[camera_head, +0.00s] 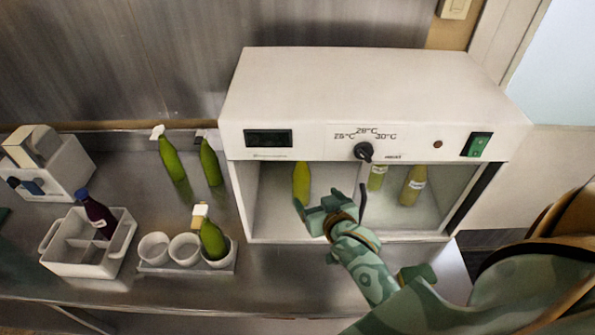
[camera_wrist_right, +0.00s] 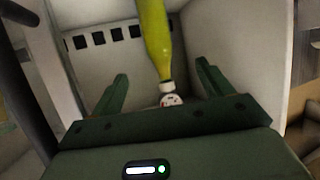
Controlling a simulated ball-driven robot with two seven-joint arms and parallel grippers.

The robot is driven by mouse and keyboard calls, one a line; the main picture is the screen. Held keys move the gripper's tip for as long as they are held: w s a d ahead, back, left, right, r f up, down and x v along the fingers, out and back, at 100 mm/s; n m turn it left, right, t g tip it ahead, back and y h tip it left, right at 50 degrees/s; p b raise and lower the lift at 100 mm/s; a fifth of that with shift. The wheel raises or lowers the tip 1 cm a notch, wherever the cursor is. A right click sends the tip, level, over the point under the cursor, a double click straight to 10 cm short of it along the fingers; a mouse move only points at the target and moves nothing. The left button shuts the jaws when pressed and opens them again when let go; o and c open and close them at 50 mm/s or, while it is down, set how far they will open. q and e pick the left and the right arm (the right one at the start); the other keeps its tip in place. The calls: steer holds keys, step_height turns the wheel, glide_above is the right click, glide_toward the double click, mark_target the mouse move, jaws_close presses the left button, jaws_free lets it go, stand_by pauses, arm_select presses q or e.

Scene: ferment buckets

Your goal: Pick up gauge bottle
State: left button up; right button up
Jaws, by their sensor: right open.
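A yellow-green bottle (camera_head: 301,181) stands in the left compartment of the white incubator. In the wrist view the same bottle (camera_wrist_right: 153,35) has a white cap or round dial with small marks (camera_wrist_right: 170,99) at its near end, which looks like the gauge. My right gripper (camera_head: 318,201) is at the compartment's opening, just in front of the bottle. Its two fingers (camera_wrist_right: 162,72) are apart, with the bottle's neck between them in the picture; I cannot tell whether they touch it. My left gripper is not in view.
The incubator (camera_head: 370,90) has a centre divider; a pale green bottle (camera_head: 377,177) and an amber bottle (camera_head: 413,185) stand in its right part. Left on the steel bench are two green bottles (camera_head: 172,160), a cup rack (camera_head: 150,268) holding a green bottle, and a white caddy (camera_head: 75,266).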

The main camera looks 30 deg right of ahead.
mark_target(304, 181)
steer(key=b+x, duration=0.1)
steer(key=x, duration=0.9)
steer(key=shift+w+b, duration=0.2)
steer(key=shift+b, duration=0.15)
steer(key=x, duration=0.3)
steer(key=b+x, duration=0.1)
steer(key=x, duration=0.2)
steer(key=shift+d+r, duration=0.1)
steer(key=shift+d, duration=0.1)
steer(key=shift+s+r, duration=0.1)
steer(key=shift+s, duration=0.1)
steer(key=shift+c, duration=0.7)
steer(key=shift+w, duration=0.1)
steer(key=c, duration=1.4)
